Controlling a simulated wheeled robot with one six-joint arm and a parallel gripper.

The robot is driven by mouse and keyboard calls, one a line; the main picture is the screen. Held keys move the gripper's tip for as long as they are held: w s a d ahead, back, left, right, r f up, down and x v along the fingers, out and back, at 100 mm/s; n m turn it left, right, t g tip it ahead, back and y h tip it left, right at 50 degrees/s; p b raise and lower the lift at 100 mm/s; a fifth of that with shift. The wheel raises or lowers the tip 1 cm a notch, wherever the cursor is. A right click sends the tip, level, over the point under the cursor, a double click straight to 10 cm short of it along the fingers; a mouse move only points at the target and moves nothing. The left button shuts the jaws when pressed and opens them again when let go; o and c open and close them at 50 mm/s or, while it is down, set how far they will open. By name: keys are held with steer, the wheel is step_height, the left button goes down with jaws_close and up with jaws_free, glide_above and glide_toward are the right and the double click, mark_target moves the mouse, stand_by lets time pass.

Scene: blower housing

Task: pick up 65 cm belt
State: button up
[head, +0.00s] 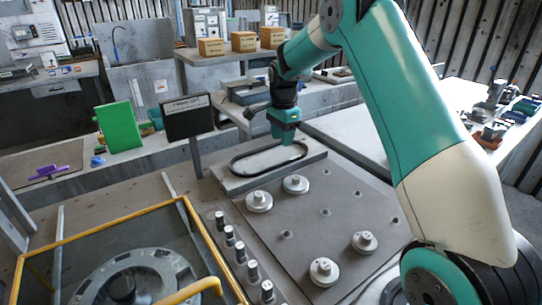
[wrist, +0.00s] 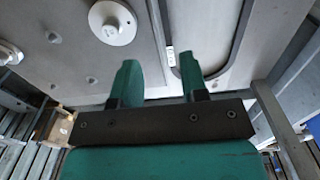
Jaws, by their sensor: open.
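The belt is a thin black closed loop (head: 262,172) lying on a pale grey board (head: 225,180) beyond the pulley plate in the head view. Part of the loop (wrist: 241,32) also shows at the upper right in the wrist view. My gripper (head: 286,142) is open and empty, pointing down close over the far right part of the belt, and it hides a little of it. Contact cannot be told.
A dark plate (head: 325,205) carries several round metal pulleys (head: 259,201). A row of small cylinders (head: 240,252) runs along its left side. A yellow-framed housing (head: 100,240) is at the near left. A dark sign on a post (head: 187,117) stands left of the belt board.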

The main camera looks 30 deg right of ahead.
mark_target(280, 163)
step_height(280, 163, down, 4)
steer(key=shift+p, duration=0.3)
steer(key=f, duration=0.1)
steer(key=f+p, duration=0.1)
steer(key=f, duration=0.3)
steer(key=shift+w+p, duration=0.4)
jaws_close()
